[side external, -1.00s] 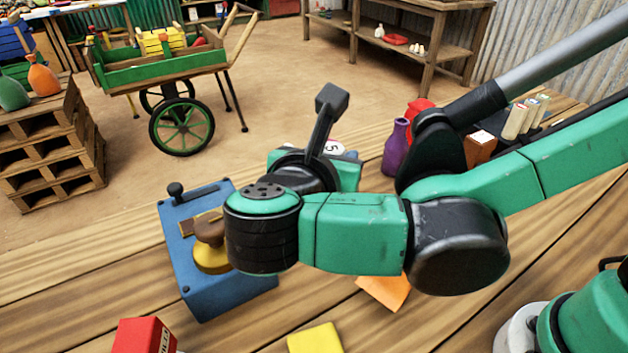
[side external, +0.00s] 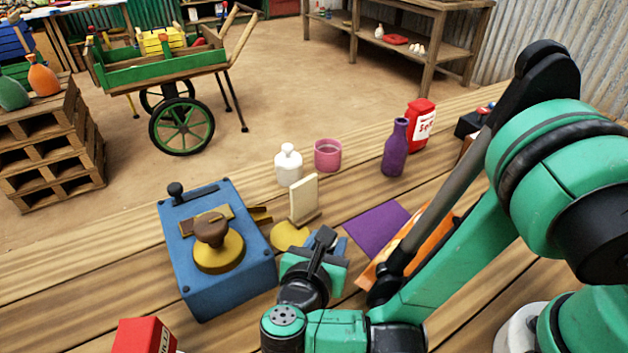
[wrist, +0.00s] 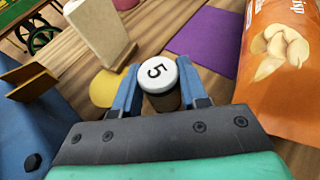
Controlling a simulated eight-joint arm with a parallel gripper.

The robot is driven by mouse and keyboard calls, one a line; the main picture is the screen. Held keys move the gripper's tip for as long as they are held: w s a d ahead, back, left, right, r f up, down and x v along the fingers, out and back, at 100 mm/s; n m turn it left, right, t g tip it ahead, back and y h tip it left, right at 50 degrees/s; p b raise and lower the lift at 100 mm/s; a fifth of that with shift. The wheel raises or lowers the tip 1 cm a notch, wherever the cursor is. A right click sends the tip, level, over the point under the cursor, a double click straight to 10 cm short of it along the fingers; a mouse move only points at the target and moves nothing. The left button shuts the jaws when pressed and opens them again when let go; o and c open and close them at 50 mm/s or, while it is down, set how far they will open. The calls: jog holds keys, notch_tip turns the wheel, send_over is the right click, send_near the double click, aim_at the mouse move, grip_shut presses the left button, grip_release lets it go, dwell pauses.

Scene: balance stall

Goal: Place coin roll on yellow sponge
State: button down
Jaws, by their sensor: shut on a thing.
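The coin roll (wrist: 163,82) is a short cylinder with a white top marked 5, upright between my blue fingertips in the wrist view. My gripper (wrist: 158,88) is shut on it. In the side view my gripper (side external: 338,248) is low over the table, right of the blue balance, and the coin roll cannot be made out there. The yellow sponge is not visible now; my arm covers the front table spot where a yellow block showed earlier.
The blue balance (side external: 243,275) carries a brown weight (side external: 211,229); a yellow disc (side external: 288,236) lies beside it. A cream upright block (side external: 304,200), purple mat (side external: 375,225), orange snap bag (wrist: 275,85), white bottle (side external: 288,166) and pink cup (side external: 327,155) surround my gripper. A red box (side external: 143,336) stands front left.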

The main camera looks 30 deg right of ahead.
jog(key=shift+f, duration=0.3)
jog(key=shift+c, duration=2.3)
grip_release()
